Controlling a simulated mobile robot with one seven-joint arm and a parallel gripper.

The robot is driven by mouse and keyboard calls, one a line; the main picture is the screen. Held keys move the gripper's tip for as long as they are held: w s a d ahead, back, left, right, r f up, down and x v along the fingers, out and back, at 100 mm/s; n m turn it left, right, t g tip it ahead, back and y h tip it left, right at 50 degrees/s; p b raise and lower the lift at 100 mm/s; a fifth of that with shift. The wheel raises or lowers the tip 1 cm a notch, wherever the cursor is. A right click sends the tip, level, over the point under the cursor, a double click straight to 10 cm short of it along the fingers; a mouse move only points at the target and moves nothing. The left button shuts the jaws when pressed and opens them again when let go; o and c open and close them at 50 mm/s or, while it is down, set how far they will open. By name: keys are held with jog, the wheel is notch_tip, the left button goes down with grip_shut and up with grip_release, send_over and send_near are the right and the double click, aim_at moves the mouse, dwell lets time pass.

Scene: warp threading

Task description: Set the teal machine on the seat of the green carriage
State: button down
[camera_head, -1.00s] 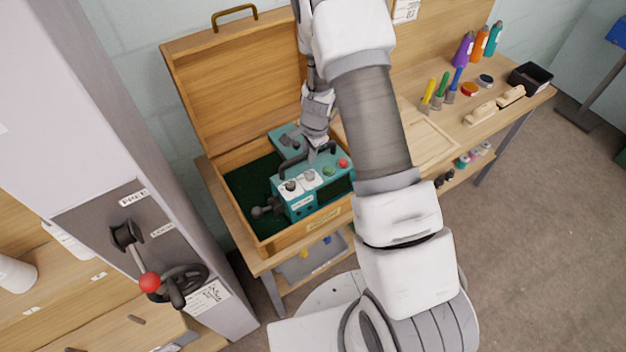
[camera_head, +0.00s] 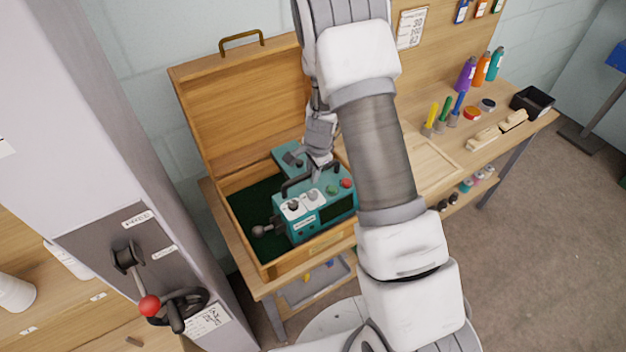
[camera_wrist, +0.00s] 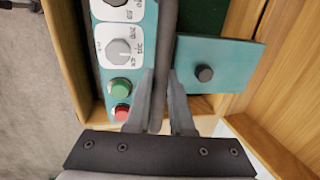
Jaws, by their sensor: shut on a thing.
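The teal machine (camera_head: 322,210) sits in or just above the open wooden case, with knobs, a green and a red button and a dark carry handle on top. A dark lever with a ball end sticks out on its left. My gripper (camera_head: 314,170) is over the machine, at its handle. In the wrist view my gripper (camera_wrist: 158,100) has its fingers closed on the dark handle bar (camera_wrist: 164,45), with the teal machine (camera_wrist: 217,58) below. I cannot tell whether the machine touches the case floor. No green carriage shows in these views.
The wooden case (camera_head: 240,100) has its lid raised at the back and a dark green lining (camera_head: 250,205). It stands on a workbench (camera_head: 535,115) with paint bottles, brushes and a black tray (camera_head: 532,101). A grey cabinet (camera_head: 110,110) with a red-knobbed lever stands close on the left.

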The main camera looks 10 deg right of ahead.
notch_tip(320, 180, up, 10)
jog(key=shift+w+f+p, duration=0.1)
jog(key=shift+p, duration=0.3)
notch_tip(320, 180, up, 12)
jog(key=p, duration=0.5)
jog(key=shift+p, duration=0.35)
dwell(0.4)
jog(key=shift+f, duration=0.15)
